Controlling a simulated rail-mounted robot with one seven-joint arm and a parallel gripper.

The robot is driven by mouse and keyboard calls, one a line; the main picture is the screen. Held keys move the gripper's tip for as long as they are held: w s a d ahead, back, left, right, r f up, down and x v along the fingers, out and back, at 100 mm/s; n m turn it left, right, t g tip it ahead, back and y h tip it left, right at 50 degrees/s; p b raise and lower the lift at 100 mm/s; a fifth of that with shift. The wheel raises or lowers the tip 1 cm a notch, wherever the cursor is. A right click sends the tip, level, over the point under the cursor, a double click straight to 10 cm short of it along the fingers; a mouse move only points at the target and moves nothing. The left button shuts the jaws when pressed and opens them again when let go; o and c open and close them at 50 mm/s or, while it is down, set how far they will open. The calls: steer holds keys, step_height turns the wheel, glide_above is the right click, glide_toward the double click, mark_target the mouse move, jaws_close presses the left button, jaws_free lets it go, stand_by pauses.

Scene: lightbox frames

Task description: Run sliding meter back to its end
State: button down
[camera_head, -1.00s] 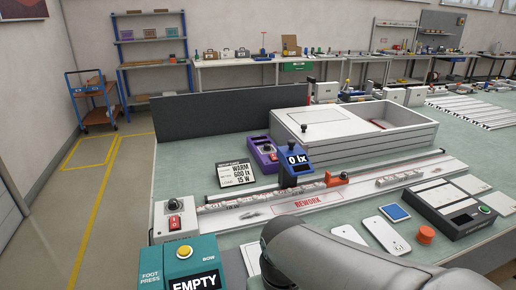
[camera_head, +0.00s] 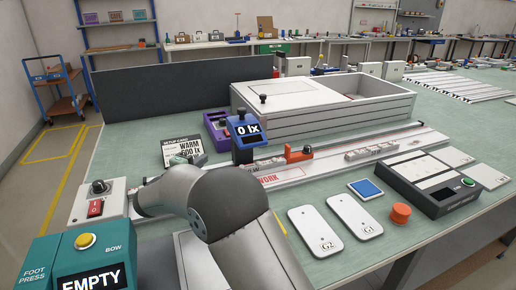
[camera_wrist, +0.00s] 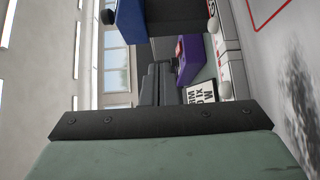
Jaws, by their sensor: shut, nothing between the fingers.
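The sliding meter (camera_head: 249,127) is a blue block with a display reading "0 lx". It stands upright on the long pale rail (camera_head: 415,143), left of an orange stop (camera_head: 298,154). In the wrist view the meter's blue side (camera_wrist: 131,20) shows at the top, apart from the fingers. My gripper (camera_wrist: 158,82) is shut and empty, its dark fingers together. In the head view my arm covers the rail's left part, and the fingertips cannot be made out there.
A purple device (camera_head: 217,128) and setup card (camera_head: 185,148) lie behind the rail. A white box (camera_head: 300,112) stands behind it. A switch box (camera_head: 97,203) and teal foot-press box (camera_head: 75,262) are at left. White plates (camera_head: 355,216) and an orange knob (camera_head: 401,212) lie in front.

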steer(key=shift+w+a+f, duration=0.15)
steer(key=shift+w+a, duration=0.15)
steer(key=shift+a, duration=0.1)
steer(key=shift+w+d, duration=0.1)
steer(key=shift+w, duration=0.2)
steer(key=s+d+p+x, duration=0.1)
steer(key=d+p+x, duration=0.1)
steer(key=x, duration=1)
steer(key=shift+d+r+p, duration=0.15)
steer(key=shift+r+p, duration=0.15)
steer(key=shift+p, duration=0.2)
steer(key=shift+s, duration=0.1)
